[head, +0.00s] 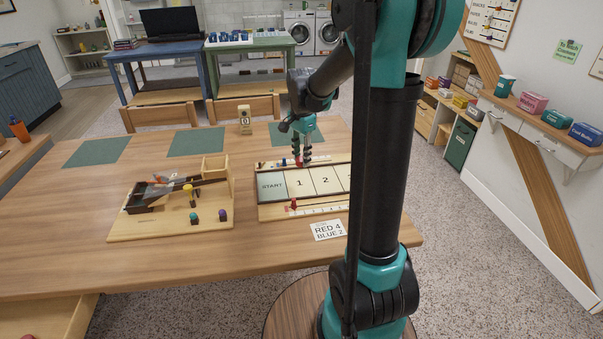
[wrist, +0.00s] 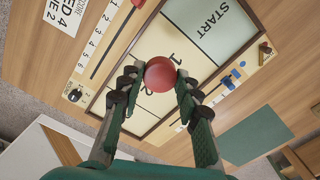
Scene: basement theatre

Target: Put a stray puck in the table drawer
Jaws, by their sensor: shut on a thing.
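My gripper (head: 303,152) is over the far side of the shuffleboard-like game board (head: 272,213), with its fingers pointing down. It is shut on a round red puck (wrist: 160,74), which sits between the fingertips in the wrist view. In the head view only a bit of red shows at the fingertips. The board has START, 1 and 2 squares; my arm hides its right end. Whether the puck touches the board is hard to tell. A light wood drawer (head: 45,317) stands out below the table's near left edge; its inside is mostly out of frame.
A wooden launcher toy (head: 160,228) with small teal and purple pieces stands left of the board on the table (head: 60,250). A score card (head: 327,230) reading RED 4 BLUE 2 lies in front of the board. Green mats (head: 97,152) and a small counter box (head: 245,119) are behind.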

